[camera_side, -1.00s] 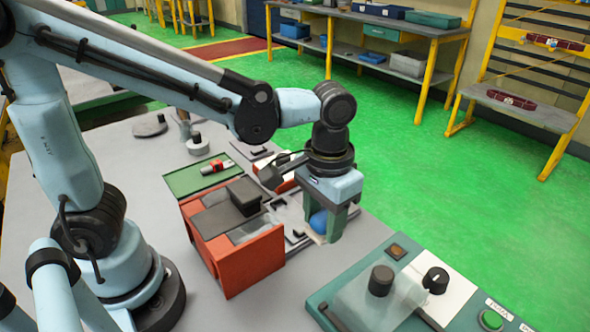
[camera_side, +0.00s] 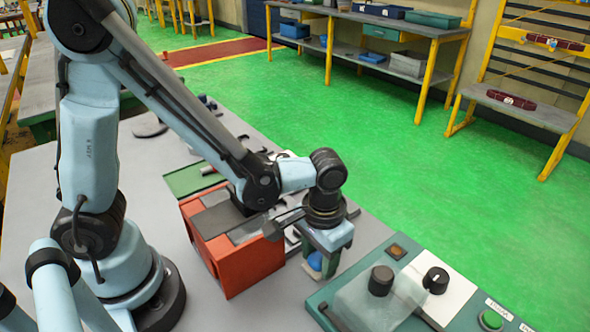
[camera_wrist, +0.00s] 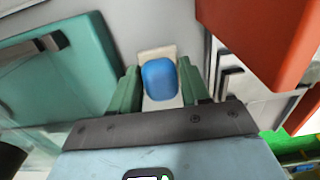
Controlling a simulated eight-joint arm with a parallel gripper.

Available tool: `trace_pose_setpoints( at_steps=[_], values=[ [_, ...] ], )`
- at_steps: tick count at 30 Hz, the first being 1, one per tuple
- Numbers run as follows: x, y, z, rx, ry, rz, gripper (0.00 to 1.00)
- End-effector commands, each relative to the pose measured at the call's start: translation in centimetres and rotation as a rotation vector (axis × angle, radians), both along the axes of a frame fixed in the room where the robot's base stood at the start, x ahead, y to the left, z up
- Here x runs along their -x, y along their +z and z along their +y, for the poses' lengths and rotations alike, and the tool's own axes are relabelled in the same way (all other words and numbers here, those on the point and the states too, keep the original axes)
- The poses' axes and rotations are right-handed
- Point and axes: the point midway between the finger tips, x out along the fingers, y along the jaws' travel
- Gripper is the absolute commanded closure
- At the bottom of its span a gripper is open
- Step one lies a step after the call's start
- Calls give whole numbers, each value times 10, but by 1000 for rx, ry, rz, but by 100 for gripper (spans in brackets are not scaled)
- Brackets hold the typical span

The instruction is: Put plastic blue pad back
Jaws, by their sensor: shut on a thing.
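The blue plastic pad (camera_wrist: 159,79) sits between the two green fingers of my gripper (camera_wrist: 158,88) in the wrist view. A pale flat piece (camera_wrist: 157,52) shows around and behind the pad. In the side view my gripper (camera_side: 322,265) points down beside the red-orange box, and the blue pad (camera_side: 315,261) shows between its fingers. The gripper is shut on the pad. It is low over the grey table, but I cannot tell whether the pad touches anything below.
The red-orange box (camera_side: 250,269) with a grey top stands close to the left of my gripper. A teal control panel (camera_side: 335,310) with knobs and buttons is close on the right. A green plate (camera_side: 187,181) lies behind the box.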

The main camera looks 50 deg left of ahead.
Motion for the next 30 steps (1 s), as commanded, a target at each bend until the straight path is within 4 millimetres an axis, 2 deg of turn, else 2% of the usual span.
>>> trace_pose_setpoints(
  at_steps=[11,12,14,24,30],
  values=[
    [0,-3,0,0,0,0,83],
    [0,-4,0,0,0,0,53],
    [0,-4,0,0,0,0,44],
    [0,-2,0,0,0,0,44],
    [0,14,0,0,0,0,44]
  ],
)
